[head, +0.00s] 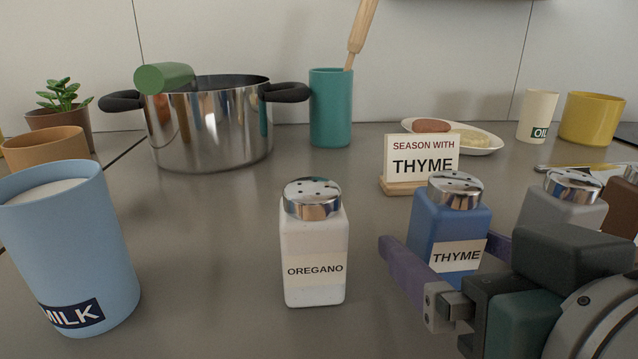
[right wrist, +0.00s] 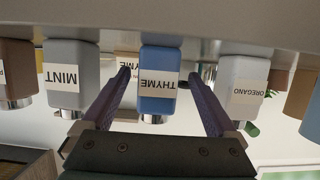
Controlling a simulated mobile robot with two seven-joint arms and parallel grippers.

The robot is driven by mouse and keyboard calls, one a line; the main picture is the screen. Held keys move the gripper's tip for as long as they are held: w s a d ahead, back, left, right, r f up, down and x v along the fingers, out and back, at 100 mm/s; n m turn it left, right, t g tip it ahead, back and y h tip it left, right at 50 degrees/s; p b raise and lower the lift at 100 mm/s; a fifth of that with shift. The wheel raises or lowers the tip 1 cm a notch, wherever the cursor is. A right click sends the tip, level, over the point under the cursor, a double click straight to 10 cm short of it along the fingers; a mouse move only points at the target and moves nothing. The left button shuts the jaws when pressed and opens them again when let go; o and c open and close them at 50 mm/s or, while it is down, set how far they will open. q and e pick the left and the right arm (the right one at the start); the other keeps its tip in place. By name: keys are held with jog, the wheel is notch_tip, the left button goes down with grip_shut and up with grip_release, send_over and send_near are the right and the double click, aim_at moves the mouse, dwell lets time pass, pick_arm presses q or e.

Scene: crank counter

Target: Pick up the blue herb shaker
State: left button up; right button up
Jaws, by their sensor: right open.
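The blue herb shaker (head: 425,222) has a perforated metal cap and a THYME label, and stands upright on the counter right of centre in the head view. It also shows in the right wrist view (right wrist: 158,98), upside down in that picture. My right gripper (head: 440,245) is open, with one purple finger on each side of the blue shaker. In the right wrist view the shaker sits between the two fingers (right wrist: 160,85), with a visible gap on each side. Part of its lower body is hidden behind my right gripper in the head view. My left gripper is not in view.
A white OREGANO shaker (head: 314,245) stands left of the blue one, and a grey MINT shaker (right wrist: 70,80) on its other side. A THYME sign (head: 421,155) stands behind. A blue MILK cup (head: 75,240) and steel pot (head: 215,125) stand left. Bare counter lies between cup and OREGANO shaker.

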aim_at(427, 231)
jog(key=x, duration=0.5)
jog(key=shift+b, duration=0.3)
jog(key=shift+c, duration=0.2)
jog(key=shift+d, duration=0.1)
grip_shut()
